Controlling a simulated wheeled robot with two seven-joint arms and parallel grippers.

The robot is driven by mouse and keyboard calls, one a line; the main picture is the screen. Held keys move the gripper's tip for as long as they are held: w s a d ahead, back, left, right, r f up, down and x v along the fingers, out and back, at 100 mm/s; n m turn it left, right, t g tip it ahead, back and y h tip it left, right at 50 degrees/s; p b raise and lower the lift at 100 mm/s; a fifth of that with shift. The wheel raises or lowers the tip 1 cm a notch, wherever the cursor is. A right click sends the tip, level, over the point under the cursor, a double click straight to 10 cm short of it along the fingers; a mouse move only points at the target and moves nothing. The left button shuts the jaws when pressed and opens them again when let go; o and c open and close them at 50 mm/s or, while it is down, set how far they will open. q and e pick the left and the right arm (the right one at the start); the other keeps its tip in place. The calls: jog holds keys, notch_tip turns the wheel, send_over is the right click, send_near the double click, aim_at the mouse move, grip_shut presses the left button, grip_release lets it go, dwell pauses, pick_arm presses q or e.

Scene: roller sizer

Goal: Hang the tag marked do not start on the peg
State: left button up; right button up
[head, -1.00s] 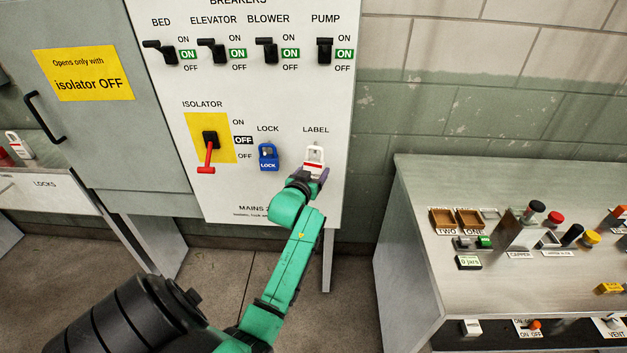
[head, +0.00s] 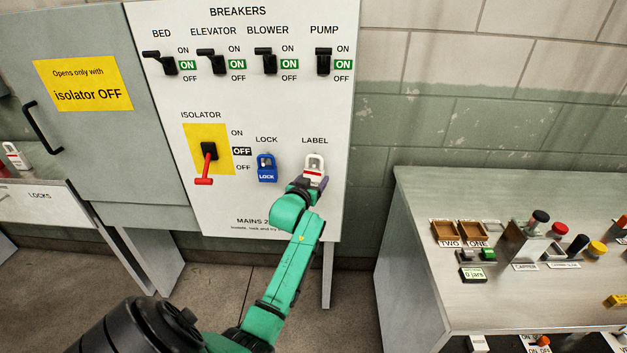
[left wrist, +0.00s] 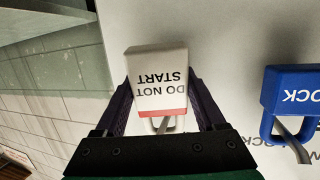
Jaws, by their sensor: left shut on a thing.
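The white tag with a red band (head: 314,164) is in front of the panel, just under the word LABEL. In the left wrist view the tag (left wrist: 158,72) reads DO NOT START, upside down, with its loop towards my gripper. My left gripper (left wrist: 160,88) has a finger on each side of the tag and is shut on it. It also shows in the head view (head: 309,182), reaching up from below. The peg cannot be made out in either view. I cannot tell whether the tag's loop is around it. My right gripper is not in view.
A blue lock (head: 267,170) hangs on the panel (head: 225,110) just left of the tag. The red isolator handle (head: 204,172) is further left, with several breakers above. A control desk (head: 420,215) stands to the right, with bare floor between.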

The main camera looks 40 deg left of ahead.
pick_arm(q)
jog(key=o, duration=1.6)
jog(key=shift+c, duration=0.2)
jog(key=shift+s, duration=0.15)
jog(key=b+v, duration=0.1)
jog(key=v, duration=1.3)
jog(key=shift+s, duration=0.15)
jog(key=shift+d, duration=0.15)
